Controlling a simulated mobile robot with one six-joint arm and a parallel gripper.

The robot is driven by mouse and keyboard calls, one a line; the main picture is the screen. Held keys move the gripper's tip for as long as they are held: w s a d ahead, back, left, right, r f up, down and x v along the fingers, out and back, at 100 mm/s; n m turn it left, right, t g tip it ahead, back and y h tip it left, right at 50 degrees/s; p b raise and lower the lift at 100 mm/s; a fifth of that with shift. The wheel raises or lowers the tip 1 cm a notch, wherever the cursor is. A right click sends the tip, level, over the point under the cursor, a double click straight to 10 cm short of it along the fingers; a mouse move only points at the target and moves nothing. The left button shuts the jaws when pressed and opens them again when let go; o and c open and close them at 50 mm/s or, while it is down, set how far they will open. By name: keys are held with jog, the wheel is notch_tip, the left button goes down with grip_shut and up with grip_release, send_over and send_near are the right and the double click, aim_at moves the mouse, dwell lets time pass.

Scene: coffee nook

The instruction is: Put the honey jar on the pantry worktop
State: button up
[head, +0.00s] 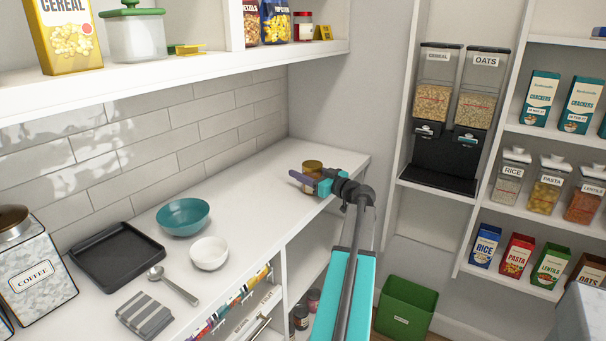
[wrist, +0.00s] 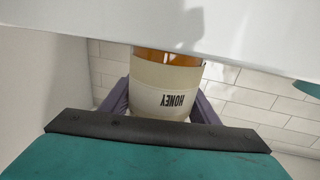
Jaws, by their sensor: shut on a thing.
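The honey jar (head: 312,166), with a golden-brown lid, stands upright at the far right end of the white worktop (head: 265,200). My gripper (head: 304,181) is shut on the jar, reaching in from the right over the worktop's front edge. In the wrist view the jar (wrist: 165,82) sits between the purple fingers, its HONEY label upside down in the picture. The worktop (wrist: 200,25) hides the jar's lower end there. I cannot tell whether the base touches the worktop.
A teal bowl (head: 183,217), a white bowl (head: 209,253), a black tray (head: 117,256) and a spoon (head: 172,284) are further left. A shelf (head: 200,75) hangs above. The worktop between bowls and jar is clear. A green bin (head: 404,307) stands below.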

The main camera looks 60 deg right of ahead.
jog(key=o, duration=1.4)
jog(key=shift+r, duration=0.15)
jog(key=b+v, duration=0.1)
jog(key=v, duration=1.1)
jog(key=shift+b, duration=0.3)
jog(key=shift+s, duration=0.15)
